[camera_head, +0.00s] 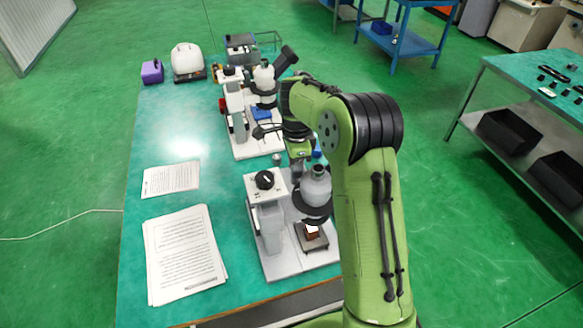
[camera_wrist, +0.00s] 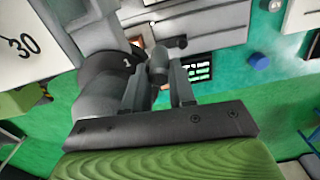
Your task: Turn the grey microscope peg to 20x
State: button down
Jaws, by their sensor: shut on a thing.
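The near grey microscope (camera_head: 316,188) stands on a white base at the front right of the teal table. The grey peg (camera_wrist: 158,60) shows in the wrist view, sticking out beside a dark ring marked "1". My gripper (camera_wrist: 159,76) has its two fingers on either side of the peg and is shut on it. In the head view my gripper (camera_head: 299,152) is just behind the near microscope's head, with its fingertips hidden. A white face (camera_wrist: 28,42) marked "30" shows at the upper left of the wrist view. The 20x mark is not visible.
A second microscope (camera_head: 264,80) stands farther back. Printed papers (camera_head: 183,255) lie on the left of the table. A purple box (camera_head: 152,72) and a white domed object (camera_head: 187,60) stand at the back.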

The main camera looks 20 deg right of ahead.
jog(key=c, duration=1.2)
grip_release()
notch_tip(320, 180, up, 16)
jog(key=p, duration=0.3)
jog(key=shift+f, duration=0.15)
